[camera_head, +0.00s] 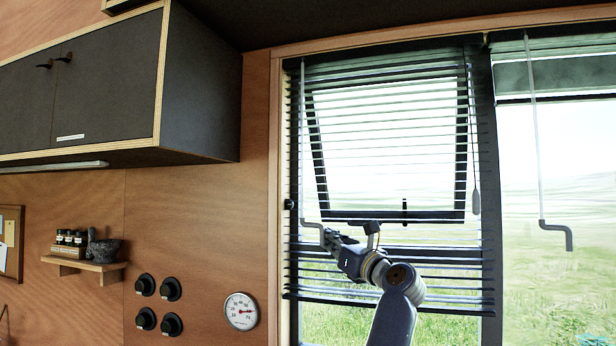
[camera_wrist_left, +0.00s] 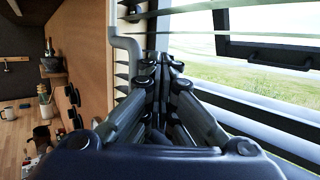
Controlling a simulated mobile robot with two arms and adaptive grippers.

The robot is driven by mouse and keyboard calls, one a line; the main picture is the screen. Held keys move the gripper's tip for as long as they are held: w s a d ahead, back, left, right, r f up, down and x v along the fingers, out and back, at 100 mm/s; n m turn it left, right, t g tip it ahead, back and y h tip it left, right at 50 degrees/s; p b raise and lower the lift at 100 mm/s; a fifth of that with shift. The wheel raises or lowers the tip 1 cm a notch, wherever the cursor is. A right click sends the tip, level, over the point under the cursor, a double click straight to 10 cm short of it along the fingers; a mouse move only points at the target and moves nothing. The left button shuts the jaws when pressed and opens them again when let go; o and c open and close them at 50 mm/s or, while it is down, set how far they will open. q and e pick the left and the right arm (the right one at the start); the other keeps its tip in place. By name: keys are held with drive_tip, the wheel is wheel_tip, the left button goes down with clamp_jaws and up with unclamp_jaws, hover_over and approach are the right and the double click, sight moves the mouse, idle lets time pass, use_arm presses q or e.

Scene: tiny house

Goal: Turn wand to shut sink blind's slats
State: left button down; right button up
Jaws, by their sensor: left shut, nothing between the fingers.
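The sink blind (camera_head: 390,115) hangs over the left window, its dark slats apart with daylight between them. Its slats also show in the left wrist view (camera_wrist_left: 122,70). A thin grey wand (camera_head: 302,140) hangs at the blind's left side and ends in a bent crank handle. In the left wrist view the wand (camera_wrist_left: 113,25) bends toward my fingers. My left gripper (camera_head: 329,237) is at the handle's lower end. In the left wrist view the left gripper (camera_wrist_left: 158,62) is shut and empty, with the handle close beside its left fingertip; contact is unclear. My right gripper is out of view.
A pull cord with a tassel (camera_head: 476,201) hangs at the blind's right. A second wand (camera_head: 541,150) hangs by the right window. A dark cabinet (camera_head: 200,90) juts out at upper left. A small shelf (camera_head: 85,264) and round black knobs (camera_head: 171,289) are on the wooden wall.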

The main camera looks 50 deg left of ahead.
use_arm(q)
drive_tip(key=shift+s, duration=0.25)
idle(0.4)
drive_tip(key=shift+s+a+b, duration=0.25)
drive_tip(key=shift+s+b, duration=0.25)
drive_tip(key=shift+b, duration=0.1)
drive_tip(key=shift+s, duration=0.1)
drive_tip(key=shift+s+b, duration=0.4)
drive_tip(key=shift+s+a, duration=0.1)
drive_tip(key=shift+s, duration=0.2)
drive_tip(key=shift+s+a+b, duration=0.15)
drive_tip(key=shift+s+b, duration=0.4)
drive_tip(key=shift+s, duration=0.2)
drive_tip(key=shift+s+a+b, duration=0.15)
drive_tip(key=shift+s+b, duration=0.4)
drive_tip(key=shift+s, duration=0.15)
drive_tip(key=shift+w+r, duration=0.1)
drive_tip(key=d+b, duration=0.1)
drive_tip(key=d, duration=0.8)
drive_tip(key=shift+s+d+b, duration=0.15)
drive_tip(key=shift+s+b, duration=0.1)
drive_tip(key=shift+b, duration=0.05)
